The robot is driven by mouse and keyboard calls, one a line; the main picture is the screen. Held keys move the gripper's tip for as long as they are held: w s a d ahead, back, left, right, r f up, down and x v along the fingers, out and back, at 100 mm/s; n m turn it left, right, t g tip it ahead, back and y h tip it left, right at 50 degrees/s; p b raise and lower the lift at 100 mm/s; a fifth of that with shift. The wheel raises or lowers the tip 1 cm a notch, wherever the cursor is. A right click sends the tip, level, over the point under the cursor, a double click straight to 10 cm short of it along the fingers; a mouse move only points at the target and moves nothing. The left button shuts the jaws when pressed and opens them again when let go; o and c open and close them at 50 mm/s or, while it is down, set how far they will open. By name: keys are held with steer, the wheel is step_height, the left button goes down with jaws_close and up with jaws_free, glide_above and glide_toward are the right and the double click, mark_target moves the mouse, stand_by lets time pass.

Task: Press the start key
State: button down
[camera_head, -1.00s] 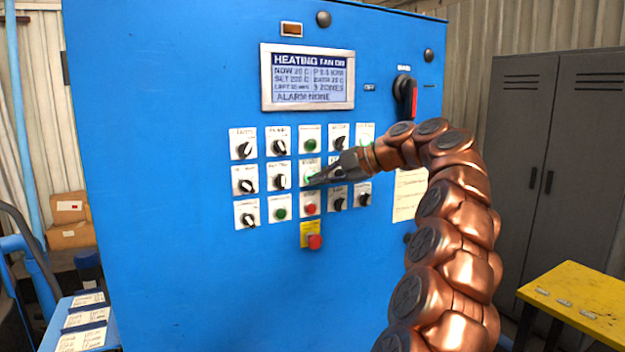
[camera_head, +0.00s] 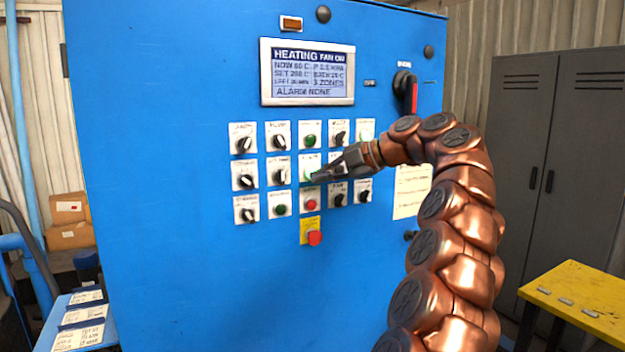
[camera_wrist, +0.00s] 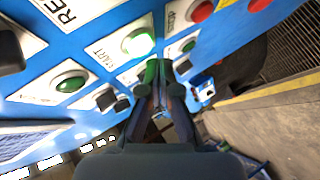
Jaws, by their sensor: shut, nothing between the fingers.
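The start key (camera_wrist: 138,42) is a round green button, brightly lit, on a white plate marked START in the wrist view. In the head view the start key (camera_head: 308,174) sits mid-panel, its right part close behind my fingertips. My gripper (camera_head: 316,178) is shut and empty, its tips just in front of the panel at the key's lower right. In the wrist view my gripper (camera_wrist: 163,68) points past the key's lower right, and the key face is uncovered. The display (camera_head: 307,72) reads HEATING FAN ON and ALARM NONE.
Black selector knobs and other buttons surround the key. A red button (camera_head: 311,204) is just below it, and a red emergency stop (camera_head: 315,239) on a yellow plate is lower. A red-handled switch (camera_head: 412,95) is upper right. A yellow table (camera_head: 580,290) stands at the right.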

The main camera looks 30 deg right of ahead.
steer(key=shift+s, duration=0.1)
stand_by(0.3)
steer(key=s+b, duration=0.2)
steer(key=s, duration=0.1)
steer(key=s+b, duration=0.1)
steer(key=b, duration=0.1)
steer(key=shift+s+a, duration=0.25)
steer(key=shift+s, duration=0.15)
stand_by(0.6)
